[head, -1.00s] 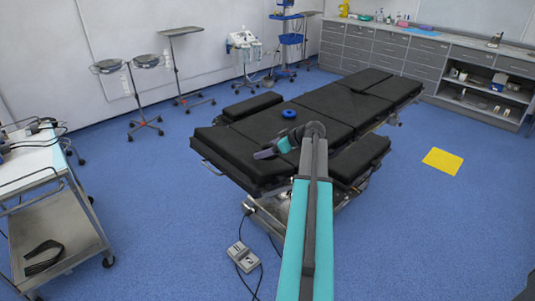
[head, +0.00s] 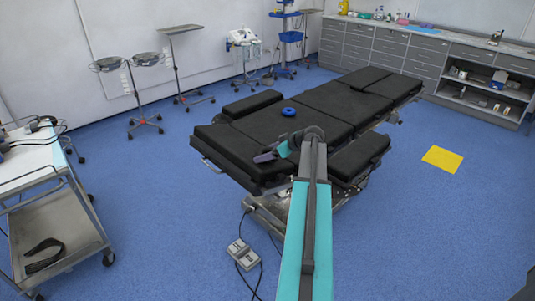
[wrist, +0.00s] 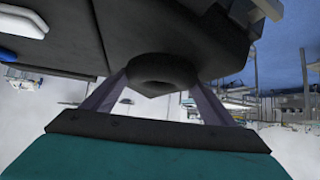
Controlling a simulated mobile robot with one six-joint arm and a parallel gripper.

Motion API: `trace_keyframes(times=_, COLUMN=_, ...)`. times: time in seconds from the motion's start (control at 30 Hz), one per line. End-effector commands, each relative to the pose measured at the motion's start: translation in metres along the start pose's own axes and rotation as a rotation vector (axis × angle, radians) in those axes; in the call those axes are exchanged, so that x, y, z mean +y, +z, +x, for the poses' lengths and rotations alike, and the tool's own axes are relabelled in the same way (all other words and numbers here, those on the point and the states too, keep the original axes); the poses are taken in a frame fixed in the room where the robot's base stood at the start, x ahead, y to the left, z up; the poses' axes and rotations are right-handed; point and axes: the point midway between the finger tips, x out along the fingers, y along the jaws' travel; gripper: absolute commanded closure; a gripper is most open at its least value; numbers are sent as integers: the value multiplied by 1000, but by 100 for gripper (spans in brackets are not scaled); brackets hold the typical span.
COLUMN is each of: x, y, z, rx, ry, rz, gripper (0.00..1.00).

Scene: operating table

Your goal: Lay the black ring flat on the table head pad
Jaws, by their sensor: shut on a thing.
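My gripper (head: 264,157) is above the black pad (head: 215,145) at the near left end of the operating table. In the wrist view, my gripper (wrist: 162,80) is shut on the black ring (wrist: 162,68), which sits between the two fingertips. The pad's dark surface (wrist: 190,25) fills the top of that view, close to the ring. I cannot tell whether the ring touches it. In the head view the ring does not stand out against the black pads.
A blue ring (head: 288,111) lies on the middle pad. A side pad (head: 360,158) flanks the table near my arm. A steel trolley (head: 50,215) stands at the left. A yellow sheet (head: 442,159) lies on the open floor at the right.

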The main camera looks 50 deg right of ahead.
Motion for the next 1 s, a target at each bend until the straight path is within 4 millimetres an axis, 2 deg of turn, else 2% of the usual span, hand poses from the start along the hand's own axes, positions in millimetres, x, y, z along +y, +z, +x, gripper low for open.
trace_keyframes(times=0.53, x=-1, y=8, z=5, rx=-6, ry=-2, rz=-3, gripper=51)
trace_keyframes(times=0.57, x=-1, y=8, z=6, rx=-7, ry=-3, rz=-3, gripper=16)
trace_keyframes(times=0.63, x=-2, y=9, z=6, rx=-7, ry=-4, rz=-3, gripper=4)
trace_keyframes(times=1.0, x=-5, y=10, z=8, rx=-9, ry=-11, rz=-5, gripper=2)
